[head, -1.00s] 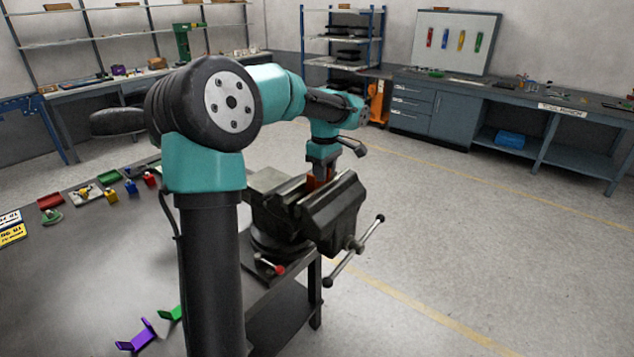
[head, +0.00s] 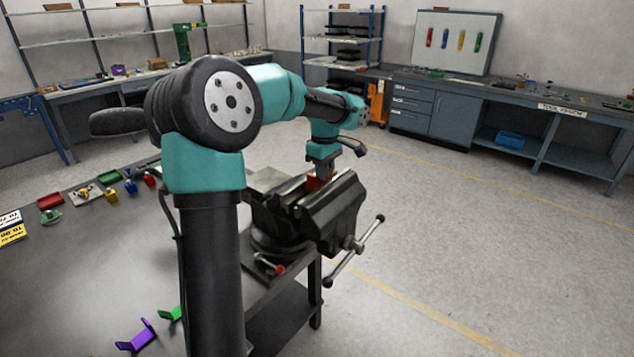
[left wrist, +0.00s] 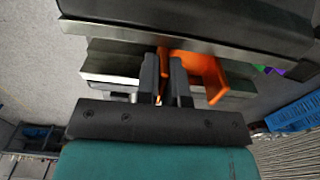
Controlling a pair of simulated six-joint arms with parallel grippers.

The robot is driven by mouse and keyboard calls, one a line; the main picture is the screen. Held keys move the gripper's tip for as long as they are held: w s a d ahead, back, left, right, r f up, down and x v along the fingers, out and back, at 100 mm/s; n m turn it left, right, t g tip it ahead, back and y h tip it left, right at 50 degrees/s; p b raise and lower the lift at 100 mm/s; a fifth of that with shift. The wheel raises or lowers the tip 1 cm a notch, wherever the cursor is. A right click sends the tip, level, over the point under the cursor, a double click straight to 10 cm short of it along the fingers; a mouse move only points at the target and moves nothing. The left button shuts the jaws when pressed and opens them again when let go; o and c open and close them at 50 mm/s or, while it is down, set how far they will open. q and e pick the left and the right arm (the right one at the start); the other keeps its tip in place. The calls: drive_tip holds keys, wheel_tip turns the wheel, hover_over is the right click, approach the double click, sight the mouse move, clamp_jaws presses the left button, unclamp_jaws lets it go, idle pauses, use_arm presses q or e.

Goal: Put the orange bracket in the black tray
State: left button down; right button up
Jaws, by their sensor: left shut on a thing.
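The orange bracket (left wrist: 207,72) shows in the left wrist view between the fingers and the metal jaws of a vise. In the head view only a small red-orange part of it (head: 314,182) shows at the top of the vise (head: 325,215). My left gripper (head: 320,172) points down at the vise jaws and is shut on the bracket. Its two dark fingers also show in the left wrist view (left wrist: 165,85). The vise hides the bracket's lower part. I cannot make out the black tray for sure in either view. My right gripper is out of view.
The vise stands at the corner of a grey workbench (head: 90,290). Its long handle (head: 355,250) sticks out to the right. Small coloured parts lie at the bench's back left, and a purple bracket (head: 137,335) lies at the front. Open floor lies to the right.

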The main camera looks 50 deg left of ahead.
use_arm(q)
drive_tip(key=shift+r, duration=0.1)
idle(0.3)
drive_tip(key=shift+r, duration=2.4)
drive_tip(key=shift+r, duration=0.1)
drive_tip(key=shift+r, duration=1.4)
